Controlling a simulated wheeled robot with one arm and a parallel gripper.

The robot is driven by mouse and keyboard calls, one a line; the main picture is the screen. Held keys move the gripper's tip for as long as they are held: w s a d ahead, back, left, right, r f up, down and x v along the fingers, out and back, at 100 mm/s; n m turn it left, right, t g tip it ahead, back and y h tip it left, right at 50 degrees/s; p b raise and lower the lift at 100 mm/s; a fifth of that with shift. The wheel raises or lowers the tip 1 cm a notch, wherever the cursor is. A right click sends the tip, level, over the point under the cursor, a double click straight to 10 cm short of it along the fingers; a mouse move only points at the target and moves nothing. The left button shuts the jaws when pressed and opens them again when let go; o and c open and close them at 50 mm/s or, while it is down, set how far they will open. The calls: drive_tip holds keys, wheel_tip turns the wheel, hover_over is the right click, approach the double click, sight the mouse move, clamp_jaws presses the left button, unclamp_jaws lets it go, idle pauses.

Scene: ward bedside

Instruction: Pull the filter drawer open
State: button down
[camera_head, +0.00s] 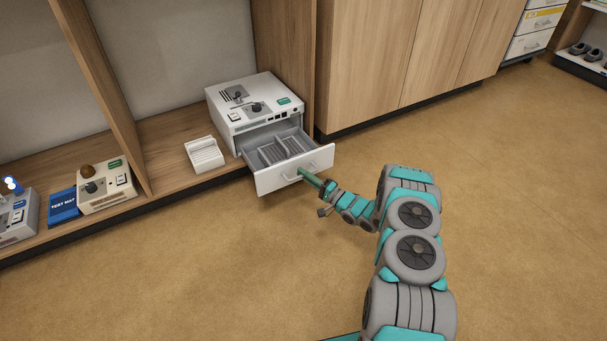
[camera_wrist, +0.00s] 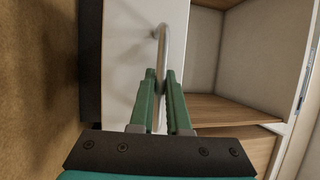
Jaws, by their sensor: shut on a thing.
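The filter drawer (camera_head: 281,179) is pulled well out of the white device (camera_head: 239,92) in the head view. Its grey inside shows, with several upright dividers or filters. The drawer has a white front with a bar handle (camera_wrist: 163,44), which runs down between my fingers in the wrist view. My gripper (camera_head: 308,174) is at the drawer front, its green fingers shut on the handle. The fingers also show in the wrist view (camera_wrist: 160,75). The part of the handle between the fingertips is partly hidden.
The device stands on a low wooden shelf (camera_head: 168,138). A white ribbed block (camera_head: 204,154) sits to its left. A beige device (camera_head: 104,186) and a blue test mat (camera_head: 63,205) lie farther left. Wooden cabinet doors (camera_head: 365,60) stand to the right. The brown floor before the drawer is clear except for my arm.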

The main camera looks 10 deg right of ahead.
drive_tip(key=c, duration=0.9)
unclamp_jaws()
drive_tip(key=shift+d, duration=0.1)
drive_tip(key=shift+p+v, duration=0.3)
drive_tip(key=shift+v, duration=3.55)
